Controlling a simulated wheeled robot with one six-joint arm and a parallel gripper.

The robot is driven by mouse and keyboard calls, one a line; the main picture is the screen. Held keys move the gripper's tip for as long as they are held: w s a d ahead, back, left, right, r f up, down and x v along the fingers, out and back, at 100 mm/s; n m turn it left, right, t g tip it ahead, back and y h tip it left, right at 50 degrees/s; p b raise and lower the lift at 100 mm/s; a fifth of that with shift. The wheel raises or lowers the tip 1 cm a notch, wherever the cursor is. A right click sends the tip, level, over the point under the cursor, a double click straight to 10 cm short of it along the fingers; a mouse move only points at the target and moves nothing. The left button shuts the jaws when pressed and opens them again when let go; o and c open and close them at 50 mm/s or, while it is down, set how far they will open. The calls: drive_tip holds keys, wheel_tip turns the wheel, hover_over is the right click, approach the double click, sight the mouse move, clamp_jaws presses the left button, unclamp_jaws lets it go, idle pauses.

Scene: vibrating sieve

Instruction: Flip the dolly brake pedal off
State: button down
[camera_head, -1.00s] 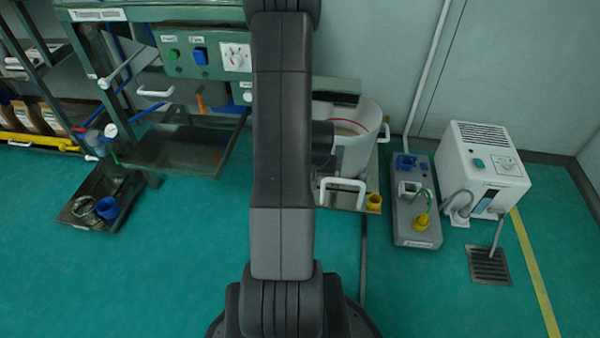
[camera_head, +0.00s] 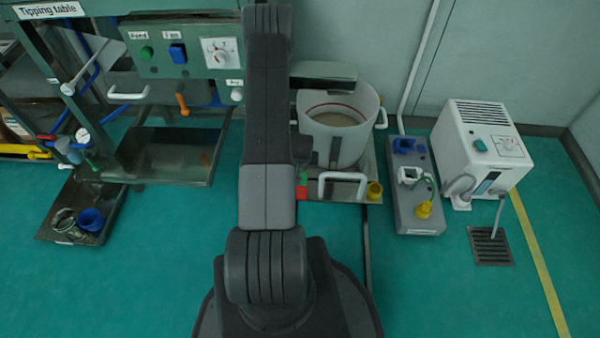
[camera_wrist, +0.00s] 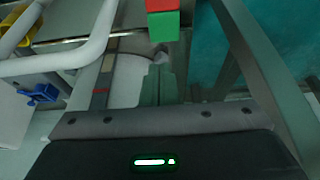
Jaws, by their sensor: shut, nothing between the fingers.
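The dolly brake pedal is a small block, half red and half green (camera_head: 302,187), at the front left corner of the dolly plate (camera_head: 335,192), partly covered by my arm. In the wrist view the pedal (camera_wrist: 163,22) is at the top centre, red end up and green end toward my gripper. My gripper (camera_wrist: 159,72) is shut and empty, with its fingertips just below the green end in that picture. I cannot tell whether they touch. In the head view my arm hides the fingers. A white drum (camera_head: 350,135) stands on the dolly.
A white handle (camera_head: 342,177) rises at the dolly's front and crosses the left of the wrist view. A yellow cup (camera_head: 375,192) sits at the plate's right corner. A grey box (camera_head: 418,205) and a white machine (camera_head: 482,150) stand right. The green floor in front is open.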

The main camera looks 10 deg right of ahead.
sight(302, 175)
drive_tip(key=b+x, duration=0.1)
drive_tip(key=x, duration=0.3)
drive_tip(key=b+x, duration=0.1)
drive_tip(key=x, duration=0.4)
drive_tip(key=b+x, duration=0.2)
drive_tip(key=x, duration=0.3)
drive_tip(key=shift+s+f, duration=0.1)
drive_tip(key=shift+s, duration=0.15)
drive_tip(key=shift+a+p, duration=0.1)
drive_tip(key=shift+p, duration=0.2)
